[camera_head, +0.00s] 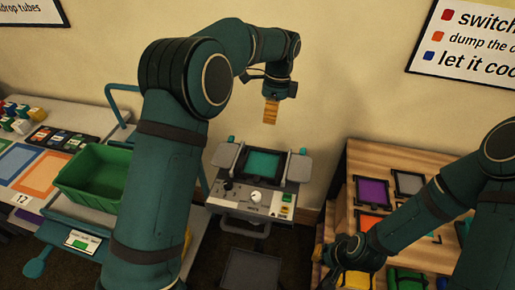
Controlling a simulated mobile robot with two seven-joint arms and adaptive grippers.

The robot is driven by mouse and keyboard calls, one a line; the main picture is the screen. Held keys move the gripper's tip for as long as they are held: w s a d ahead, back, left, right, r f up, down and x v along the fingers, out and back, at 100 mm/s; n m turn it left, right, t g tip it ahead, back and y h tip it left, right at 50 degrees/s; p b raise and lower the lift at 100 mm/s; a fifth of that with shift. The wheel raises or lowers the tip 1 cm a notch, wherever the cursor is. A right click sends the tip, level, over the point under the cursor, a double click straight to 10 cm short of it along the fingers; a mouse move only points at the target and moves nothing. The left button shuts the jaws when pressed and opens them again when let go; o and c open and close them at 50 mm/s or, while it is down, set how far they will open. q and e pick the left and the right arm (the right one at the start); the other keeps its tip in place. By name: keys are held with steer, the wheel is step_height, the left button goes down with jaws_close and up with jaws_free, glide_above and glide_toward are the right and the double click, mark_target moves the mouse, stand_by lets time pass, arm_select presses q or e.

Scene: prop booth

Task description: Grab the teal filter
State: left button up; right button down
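The teal filter (264,163) looks like a teal square panel in a dark frame. It sits tilted on the grey machine (228,194) in the middle, between two grey side pads. My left gripper (271,111) points down in front of the wall, above the filter in the picture and apart from it. Its yellow-orange fingers show edge-on, so I cannot tell whether they are open or shut. My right gripper (350,278) is low over the front left of the wooden table, partly cut off by the bottom edge. Its opening is not clear.
The wooden table (365,157) at right holds framed purple (372,192), grey (409,183) and orange (371,224) panels. A green bin (95,176) on a cart stands at left, beside a counter with small blocks. A dark stool-like top (250,270) is below the machine.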

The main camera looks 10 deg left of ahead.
arm_select(q)
glide_above(264, 149)
steer(key=f, duration=0.4)
steer(key=f+b, duration=0.1)
steer(key=f, duration=0.2)
steer(key=shift+w+d+f, duration=0.1)
steer(key=shift+w+d, duration=0.15)
steer(key=shift+d, duration=0.1)
steer(key=shift+s+a+f, duration=0.15)
steer(key=shift+f, duration=1.45)
steer(key=shift+s+a+f, duration=0.15)
steer(key=shift+f, duration=1.4)
jaws_close()
